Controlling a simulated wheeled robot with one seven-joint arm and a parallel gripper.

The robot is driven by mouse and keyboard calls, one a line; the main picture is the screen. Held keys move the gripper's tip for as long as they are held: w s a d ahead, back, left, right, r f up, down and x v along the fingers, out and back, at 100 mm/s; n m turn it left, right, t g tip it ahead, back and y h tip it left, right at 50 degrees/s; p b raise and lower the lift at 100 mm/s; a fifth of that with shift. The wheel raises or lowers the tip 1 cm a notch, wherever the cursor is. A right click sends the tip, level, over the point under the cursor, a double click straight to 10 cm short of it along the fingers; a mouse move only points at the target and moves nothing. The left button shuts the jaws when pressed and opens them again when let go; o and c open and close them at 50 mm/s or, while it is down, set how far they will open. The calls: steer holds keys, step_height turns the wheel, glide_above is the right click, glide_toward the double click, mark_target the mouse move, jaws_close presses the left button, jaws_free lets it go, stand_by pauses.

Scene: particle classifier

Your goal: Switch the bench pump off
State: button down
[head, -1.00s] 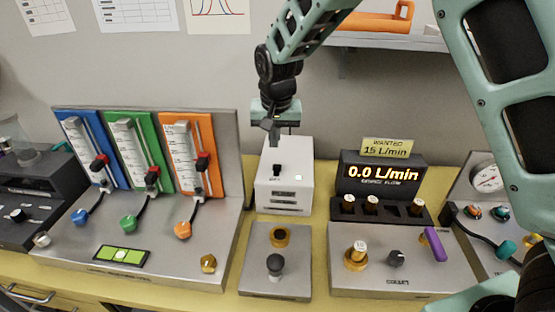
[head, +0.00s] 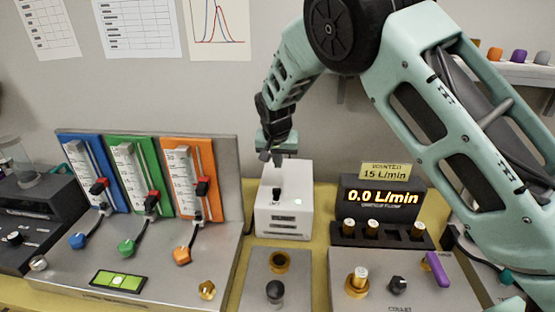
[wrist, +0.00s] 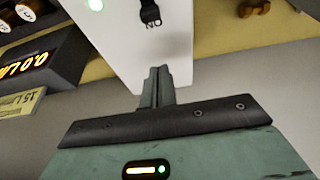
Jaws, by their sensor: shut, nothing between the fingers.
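The bench pump is a white box (head: 284,222) on the bench, near the middle of the head view. A black switch (head: 277,194) stands on its sloped top face. In the wrist view the switch (wrist: 150,12) sits beside an ON label, upside down there, and a green light (wrist: 95,4) glows on the same white face. My gripper (head: 274,160) is shut and empty at the pump's rear top edge, behind the switch. In the wrist view its fingertips (wrist: 157,71) overlap the white face, apart from the switch. Whether they touch the box I cannot tell.
A panel with blue, green and orange flow columns (head: 187,165) stands left of the pump. A display (head: 383,197) reading 0.0 L/min stands right, under a yellow 15 L/min sign (head: 390,171). A plate with a black knob (head: 275,291) lies in front. A shelf (head: 520,72) is upper right.

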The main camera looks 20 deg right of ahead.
mark_target(277, 192)
steer(key=p+x, duration=0.2)
steer(key=x, duration=0.5)
steer(key=shift+d, duration=0.1)
steer(key=s, duration=0.1)
steer(key=p, duration=0.1)
steer(key=s+a, duration=0.1)
steer(key=shift+s+a+r, duration=0.1)
steer(key=shift+s+r, duration=0.2)
steer(key=shift+s, duration=0.05)
steer(key=shift+s+a+f+p, duration=0.2)
steer(key=shift+s+p, duration=0.2)
steer(key=shift+s, duration=0.15)
steer(key=shift+s, duration=0.1)
steer(key=shift+s+a, duration=0.25)
steer(key=shift+s, duration=0.35)
steer(key=shift+s+a, duration=0.2)
steer(key=shift+s, duration=0.45)
steer(key=b+v, duration=0.4)
steer(key=v, duration=1.3)
steer(key=shift+r, duration=0.2)
steer(key=shift+a, duration=0.1)
